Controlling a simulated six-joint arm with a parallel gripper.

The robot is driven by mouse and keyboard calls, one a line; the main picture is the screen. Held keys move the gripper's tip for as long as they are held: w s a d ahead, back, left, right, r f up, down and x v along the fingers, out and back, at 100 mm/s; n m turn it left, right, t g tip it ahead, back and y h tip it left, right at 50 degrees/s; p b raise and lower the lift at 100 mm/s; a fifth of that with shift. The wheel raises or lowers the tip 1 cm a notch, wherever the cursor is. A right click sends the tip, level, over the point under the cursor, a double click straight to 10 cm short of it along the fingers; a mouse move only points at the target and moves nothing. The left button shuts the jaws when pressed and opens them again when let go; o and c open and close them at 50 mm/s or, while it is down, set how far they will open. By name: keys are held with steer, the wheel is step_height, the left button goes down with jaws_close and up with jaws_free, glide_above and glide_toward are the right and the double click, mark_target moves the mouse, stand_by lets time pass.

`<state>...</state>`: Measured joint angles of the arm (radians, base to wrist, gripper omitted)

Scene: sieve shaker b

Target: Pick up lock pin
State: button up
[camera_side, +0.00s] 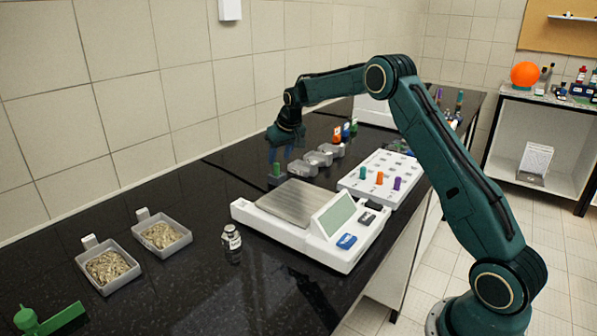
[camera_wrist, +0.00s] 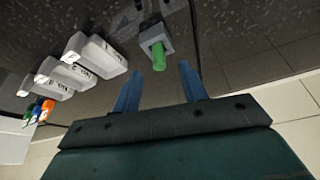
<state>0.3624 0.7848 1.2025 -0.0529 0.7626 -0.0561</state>
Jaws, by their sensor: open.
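A green pin (camera_side: 277,168) stands upright in a small grey holder (camera_side: 276,181) on the black bench, behind the scale; I take it as the lock pin. In the wrist view the green pin (camera_wrist: 158,58) points out of its grey holder (camera_wrist: 147,36). My gripper (camera_side: 281,155) is open and empty, pointing down just above the pin. In the wrist view its two blue fingers (camera_wrist: 159,70) lie apart, one on each side of the pin's line, with the pin beyond their tips. I see no contact.
Several grey labelled blocks (camera_side: 318,158) stand close to the right of the holder. A scale (camera_side: 289,203) is in front, and a white rack (camera_side: 383,172) with coloured pins is to the right. Two trays (camera_side: 108,286) and a bottle (camera_side: 231,243) stand left. Bench left of the holder is clear.

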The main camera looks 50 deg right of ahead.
mark_target(278, 164)
steer(key=shift+f, duration=0.1)
steer(key=shift+x, duration=2.5)
jaws_close()
